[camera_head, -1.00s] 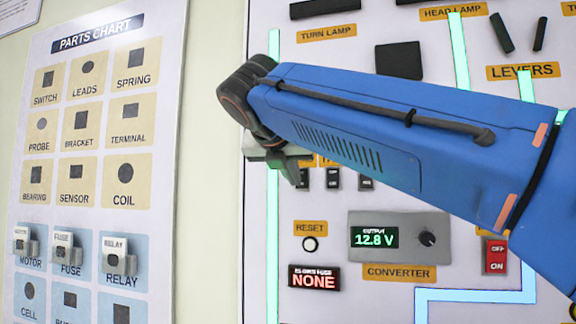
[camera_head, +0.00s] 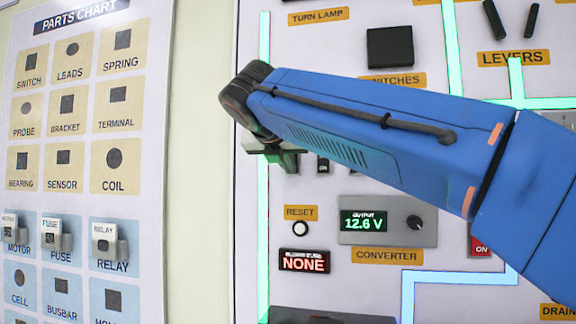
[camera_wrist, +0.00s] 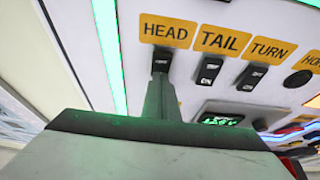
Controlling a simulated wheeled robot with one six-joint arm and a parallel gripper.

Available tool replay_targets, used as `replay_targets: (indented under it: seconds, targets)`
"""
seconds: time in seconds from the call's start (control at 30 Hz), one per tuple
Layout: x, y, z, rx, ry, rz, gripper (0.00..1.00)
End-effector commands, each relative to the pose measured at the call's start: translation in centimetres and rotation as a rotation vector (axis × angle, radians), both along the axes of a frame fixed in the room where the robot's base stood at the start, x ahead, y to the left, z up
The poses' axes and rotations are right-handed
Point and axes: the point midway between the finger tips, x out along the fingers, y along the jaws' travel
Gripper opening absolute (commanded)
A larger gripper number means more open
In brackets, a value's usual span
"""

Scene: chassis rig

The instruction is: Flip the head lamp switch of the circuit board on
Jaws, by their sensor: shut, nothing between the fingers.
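The head lamp switch (camera_wrist: 161,62) is a small black rocker under the yellow HEAD label (camera_wrist: 168,31) in the wrist view. My gripper (camera_wrist: 161,84) is shut and empty, with its tip at the lower part of this switch. The tip hides that part, so I cannot tell the switch position or whether they touch. In the head view my gripper (camera_head: 272,148) is at the left end of the switch row, largely behind my blue arm. The circuit board (camera_head: 330,285) is a white upright panel.
The TAIL switch (camera_wrist: 208,71) and TURN switch (camera_wrist: 252,76) sit close to the right. A green lit strip (camera_wrist: 107,50) runs to the left. Below are a reset button (camera_head: 300,228) and a converter (camera_head: 388,221) reading 12.6 V. A parts chart (camera_head: 75,100) hangs at left.

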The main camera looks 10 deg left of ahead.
Motion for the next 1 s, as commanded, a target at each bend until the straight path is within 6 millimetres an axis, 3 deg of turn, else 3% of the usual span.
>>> replay_targets:
  seconds: [1.0]
  targets:
    - [0.0, 0.0, 1.6, 0.000, 0.001, 0.000, 0.00]
